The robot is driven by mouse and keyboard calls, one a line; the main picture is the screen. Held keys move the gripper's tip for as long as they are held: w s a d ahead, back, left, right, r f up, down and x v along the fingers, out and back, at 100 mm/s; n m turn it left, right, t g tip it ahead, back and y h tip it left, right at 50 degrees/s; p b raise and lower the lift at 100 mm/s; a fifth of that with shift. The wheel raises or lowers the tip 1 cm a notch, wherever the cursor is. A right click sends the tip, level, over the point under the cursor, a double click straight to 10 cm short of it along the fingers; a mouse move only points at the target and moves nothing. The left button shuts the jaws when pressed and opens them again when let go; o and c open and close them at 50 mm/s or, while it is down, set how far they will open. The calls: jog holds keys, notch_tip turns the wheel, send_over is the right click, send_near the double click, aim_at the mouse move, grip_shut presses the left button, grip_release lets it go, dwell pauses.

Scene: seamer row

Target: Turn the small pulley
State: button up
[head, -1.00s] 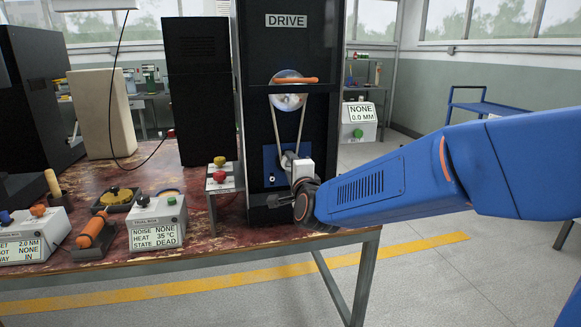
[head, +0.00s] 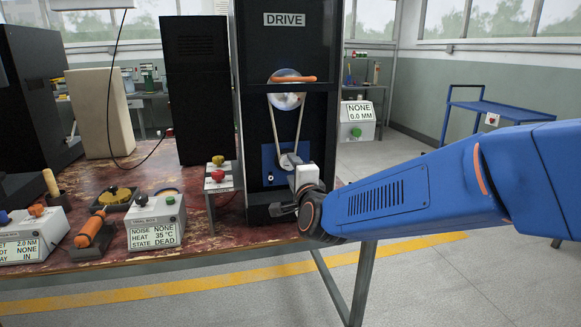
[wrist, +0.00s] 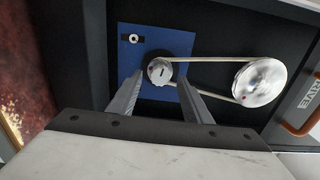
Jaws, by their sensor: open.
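The small pulley (wrist: 160,72) is a grey metal disc with a slot and a small red mark, on a blue plate (wrist: 183,43) in the black drive cabinet. In the wrist view it lies between the two fingertips of my open gripper (wrist: 158,78); I cannot tell whether they touch it. A pale belt (wrist: 212,61) runs from it to the large shiny pulley (wrist: 260,82). In the head view the large pulley (head: 288,100) sits above, and my wrist partly hides the small pulley and the gripper low in the cabinet opening.
An orange bar (head: 294,79) crosses the front of the large pulley. A small stand with red and yellow buttons (head: 218,174) is just left of the cabinet. A grey meter box (head: 156,222) and an orange-handled tool (head: 92,228) lie further left on the table.

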jog(key=v, duration=1.3)
jog(key=shift+s, duration=0.15)
jog(key=shift+d, duration=0.15)
jog(key=s+d+f+n+g+h, duration=0.2)
jog(key=s+d+f+n+g, duration=0.4)
jog(key=s+d, duration=0.5)
jog(key=s+d+f+n+g+h, duration=0.3)
jog(key=s+d+f+n+g, duration=0.3)
jog(key=d, duration=1)
jog(key=s+f+n, duration=0.3)
jog(key=s, duration=0.3)
jog(key=shift+s+d+g, duration=0.25)
jog(key=shift+s+g, duration=0.05)
jog(key=shift+c, duration=0.7)
